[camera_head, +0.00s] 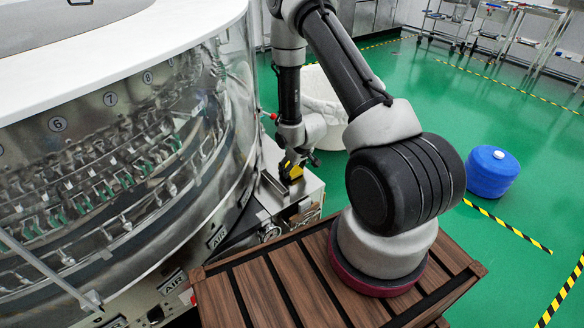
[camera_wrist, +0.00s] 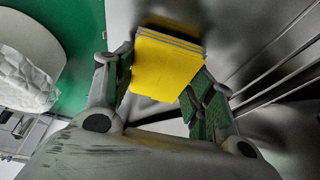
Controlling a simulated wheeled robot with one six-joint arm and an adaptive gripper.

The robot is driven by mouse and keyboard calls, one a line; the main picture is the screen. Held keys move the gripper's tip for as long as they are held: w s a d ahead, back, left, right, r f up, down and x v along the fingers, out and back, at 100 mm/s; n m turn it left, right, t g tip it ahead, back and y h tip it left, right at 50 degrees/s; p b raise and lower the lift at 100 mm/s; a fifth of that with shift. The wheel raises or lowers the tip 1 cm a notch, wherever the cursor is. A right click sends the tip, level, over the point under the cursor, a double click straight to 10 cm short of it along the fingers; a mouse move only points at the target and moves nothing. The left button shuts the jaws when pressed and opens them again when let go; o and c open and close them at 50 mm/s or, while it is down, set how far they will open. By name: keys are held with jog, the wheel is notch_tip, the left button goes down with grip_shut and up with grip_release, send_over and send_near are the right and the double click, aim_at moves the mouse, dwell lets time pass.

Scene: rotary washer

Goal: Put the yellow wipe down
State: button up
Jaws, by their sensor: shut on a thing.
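The yellow wipe (camera_wrist: 165,65) is a folded stack with grey layered edges at its far side. It is between the green-padded fingers of my gripper (camera_wrist: 164,88), which is shut on it. In the head view the yellow wipe (camera_head: 295,172) shows small, at my gripper (camera_head: 293,163), over a metal tray or ledge beside the washer. In the wrist view a grey metal surface lies behind the wipe. I cannot tell whether the wipe touches that surface.
The round glass-walled washer (camera_head: 110,150) with numbered stations fills the left. A white bin with a liner (camera_head: 322,100) stands behind my arm, also in the wrist view (camera_wrist: 28,70). A blue drum (camera_head: 492,175) stands on the open green floor at right.

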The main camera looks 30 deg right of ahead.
jog(key=shift+f, duration=0.15)
jog(key=o, duration=1)
jog(key=s+d+r, duration=0.1)
jog(key=s+r, duration=0.2)
jog(key=r, duration=0.8)
jog(key=s+r+m+h, duration=0.1)
jog(key=s+r, duration=0.2)
jog(key=r, duration=0.9)
jog(key=s+d+r, duration=0.1)
jog(key=s+r, duration=0.3)
jog(key=r, duration=0.7)
jog(key=shift+m, duration=0.6)
jog(key=s+r, duration=0.4)
jog(key=s, duration=0.2)
jog(key=s+a+r, duration=0.1)
jog(key=s+r, duration=0.4)
jog(key=s, duration=0.2)
jog(key=s+a+r, duration=0.1)
jog(key=s+r, duration=0.3)
jog(key=s, duration=0.3)
jog(key=shift+a+r, duration=0.25)
jog(key=shift+r, duration=0.1)
